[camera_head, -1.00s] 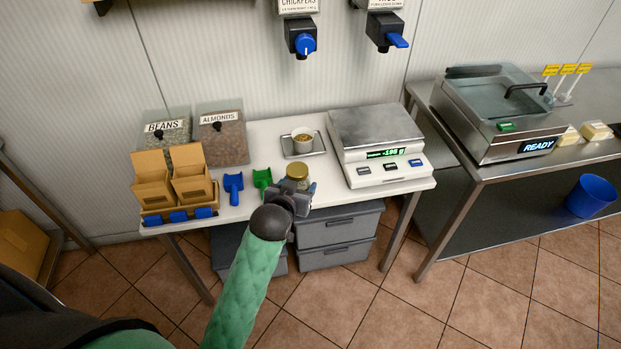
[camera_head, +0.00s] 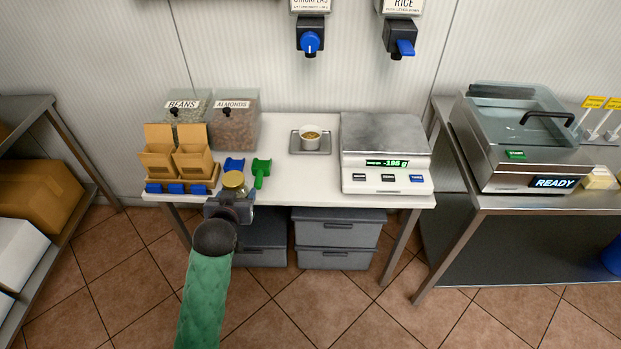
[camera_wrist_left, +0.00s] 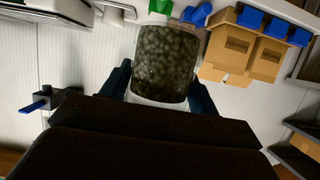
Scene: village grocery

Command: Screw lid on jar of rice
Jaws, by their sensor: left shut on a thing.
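A small glass jar (camera_head: 236,192) with a gold-coloured top (camera_head: 233,180), which looks like a lid, is held upright in my left gripper (camera_head: 230,203). It is at the table's front edge, left of the green scoop. I cannot tell whether the top is screwed tight. In the left wrist view the jar (camera_wrist_left: 165,62) shows greenish-brown grainy contents between my two dark fingers (camera_wrist_left: 160,88), and its lid cannot be made out. My right gripper is not in view.
The white table (camera_head: 285,185) has free room right of the green scoop (camera_head: 261,172). A blue scoop (camera_head: 234,164), cardboard boxes (camera_head: 176,158), a small cup (camera_head: 310,133) on a tray (camera_head: 298,147) and a scale (camera_head: 386,174) stand on it. A rice dispenser (camera_head: 400,35) hangs above.

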